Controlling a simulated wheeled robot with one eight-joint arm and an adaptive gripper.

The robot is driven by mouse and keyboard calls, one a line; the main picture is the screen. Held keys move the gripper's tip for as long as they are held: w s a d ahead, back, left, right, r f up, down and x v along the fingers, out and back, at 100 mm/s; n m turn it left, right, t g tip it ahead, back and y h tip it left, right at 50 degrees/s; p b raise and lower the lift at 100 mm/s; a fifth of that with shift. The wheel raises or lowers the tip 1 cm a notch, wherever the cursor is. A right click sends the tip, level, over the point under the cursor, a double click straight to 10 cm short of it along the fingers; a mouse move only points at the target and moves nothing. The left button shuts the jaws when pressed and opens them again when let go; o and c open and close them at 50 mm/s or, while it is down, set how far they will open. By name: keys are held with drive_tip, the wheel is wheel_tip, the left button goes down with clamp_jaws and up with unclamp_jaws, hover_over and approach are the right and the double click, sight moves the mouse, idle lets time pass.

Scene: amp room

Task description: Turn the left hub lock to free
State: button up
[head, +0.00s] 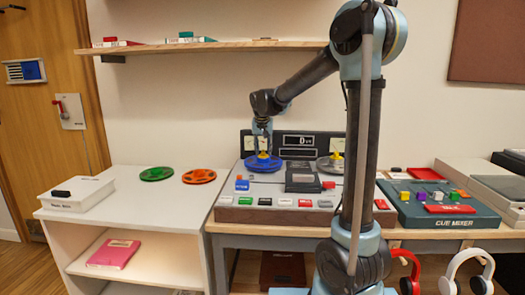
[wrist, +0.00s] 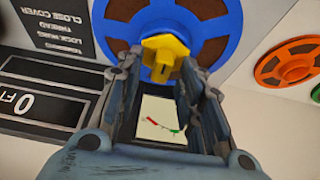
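The left hub lock (head: 263,154) is a yellow knob at the centre of a blue-flanged reel (head: 250,165) on the tape machine's left side. In the wrist view the yellow lock (wrist: 165,48) sits on the blue reel (wrist: 230,20) with brown tape. My gripper (head: 262,137) is above the left reel, pointing down. In the wrist view my gripper (wrist: 162,74) has its two fingers apart, with the lock just beyond and between the tips. A gap shows between fingers and empty space. I cannot tell whether a fingertip touches the lock.
The right reel (head: 326,164) has its own yellow lock (head: 337,155). A dark head cover (head: 302,178) stands between the reels. Coloured buttons line the machine's front. Green (head: 157,174) and orange (head: 199,176) reels lie on the left shelf unit. A cue mixer (head: 440,209) is at right.

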drive_tip(key=shift+c, duration=0.6)
clamp_jaws()
drive_tip(key=shift+a, duration=0.1)
